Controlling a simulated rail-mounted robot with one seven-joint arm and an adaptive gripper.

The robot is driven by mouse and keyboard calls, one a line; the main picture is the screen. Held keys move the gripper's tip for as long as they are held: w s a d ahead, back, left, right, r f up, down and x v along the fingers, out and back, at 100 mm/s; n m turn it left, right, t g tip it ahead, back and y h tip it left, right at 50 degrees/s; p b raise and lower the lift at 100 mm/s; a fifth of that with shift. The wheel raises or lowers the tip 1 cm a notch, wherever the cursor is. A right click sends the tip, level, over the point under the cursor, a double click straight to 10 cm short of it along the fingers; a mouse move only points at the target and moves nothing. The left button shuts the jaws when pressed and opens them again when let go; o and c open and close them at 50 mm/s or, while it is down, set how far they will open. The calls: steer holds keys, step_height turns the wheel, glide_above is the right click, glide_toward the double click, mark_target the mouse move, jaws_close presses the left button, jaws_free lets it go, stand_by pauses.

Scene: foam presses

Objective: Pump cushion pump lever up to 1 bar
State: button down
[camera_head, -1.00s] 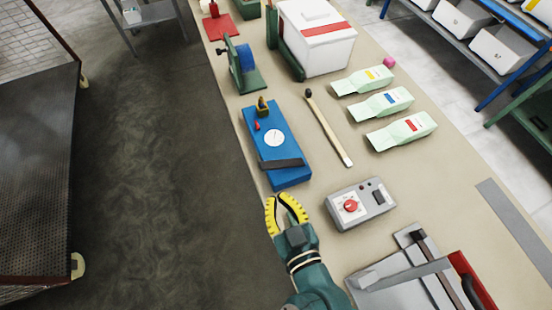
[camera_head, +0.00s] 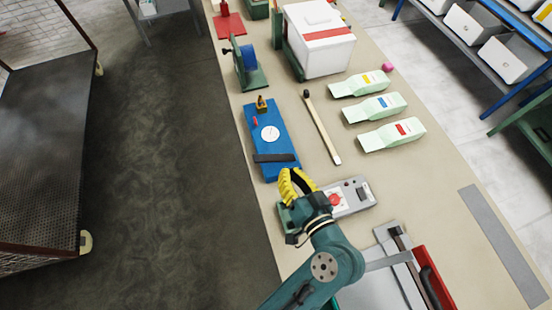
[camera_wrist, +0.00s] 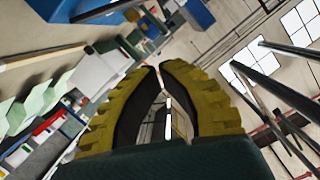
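The cushion pump appears to be the blue plate (camera_head: 284,181) on the bench, with a round white dial (camera_head: 270,133). A black bar (camera_head: 274,158), seemingly its lever, lies across the near end. The dial reading is too small to tell. My gripper (camera_head: 297,174) has yellow ridged fingers and is just in front of the pump's near end, apart from the black bar in the picture. In the wrist view its fingertips (camera_wrist: 159,67) come together with nothing between them.
A grey control box (camera_head: 358,191) with a red knob is partly behind my gripper. A wooden stick (camera_head: 321,127) and several pale green bags (camera_head: 391,134) lie right of the pump. A green stand with a blue roll (camera_head: 248,62) is behind it.

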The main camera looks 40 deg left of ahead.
glide_above(266, 161)
steer(key=w+d, duration=0.2)
steer(key=f, duration=0.3)
steer(key=s+a+f, duration=0.1)
steer(key=f, duration=0.1)
steer(key=shift+s+a, duration=0.15)
steer(key=shift+a, duration=0.15)
steer(key=shift+s+a+f, duration=0.1)
steer(key=shift+f, duration=0.2)
steer(key=shift+f, duration=0.1)
steer(key=shift+s+a+f+n+b, duration=0.15)
steer(key=shift+s+n+b, duration=0.1)
steer(key=shift+n+b, duration=0.05)
